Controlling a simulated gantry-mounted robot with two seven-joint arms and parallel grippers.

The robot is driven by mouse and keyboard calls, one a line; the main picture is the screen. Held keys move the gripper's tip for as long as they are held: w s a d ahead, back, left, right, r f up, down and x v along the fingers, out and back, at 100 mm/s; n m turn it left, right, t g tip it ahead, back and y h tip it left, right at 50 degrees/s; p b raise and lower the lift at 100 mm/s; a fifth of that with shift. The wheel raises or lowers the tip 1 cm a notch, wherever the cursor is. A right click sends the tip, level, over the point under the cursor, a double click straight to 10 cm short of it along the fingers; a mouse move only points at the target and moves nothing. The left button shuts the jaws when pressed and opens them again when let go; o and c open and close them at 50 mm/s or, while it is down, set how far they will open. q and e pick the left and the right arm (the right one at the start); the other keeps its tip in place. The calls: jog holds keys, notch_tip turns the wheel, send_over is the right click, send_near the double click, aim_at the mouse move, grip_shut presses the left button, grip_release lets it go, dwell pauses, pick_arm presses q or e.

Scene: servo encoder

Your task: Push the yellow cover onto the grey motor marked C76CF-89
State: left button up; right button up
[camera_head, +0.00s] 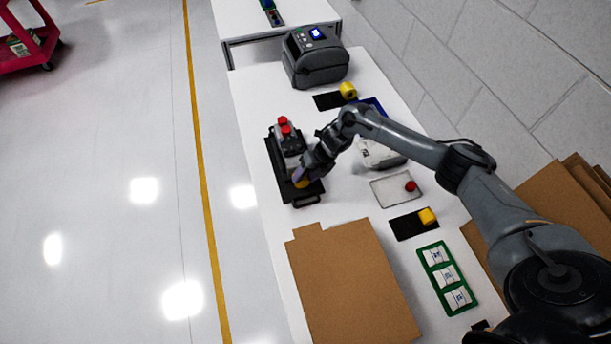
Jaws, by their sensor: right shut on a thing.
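My right gripper (303,172) is shut on a yellow cover (302,183), which shows only in part below the fingers. It is over the near end of a black tray (282,188) on the white table. Grey motor bodies (290,145) stand in the tray, with red caps (285,129) on top toward the far end. The motor under my gripper is mostly hidden, and I cannot tell whether the cover touches it. No marking such as C76CF-89 is readable. My left gripper is not in view.
More yellow covers lie on black mats, one at the back (347,90) and one at the right (427,216). A grey printer (315,58) stands at the far end. A pale plate with a red piece (411,186), a green tray (447,251) and cardboard (350,285) lie nearer.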

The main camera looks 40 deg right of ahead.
jog(key=shift+w+d+b, duration=0.1)
jog(key=shift+w+b, duration=0.05)
jog(key=shift+b, duration=0.2)
dwell(0.6)
jog(key=o, duration=1.1)
jog(key=shift+c, duration=0.2)
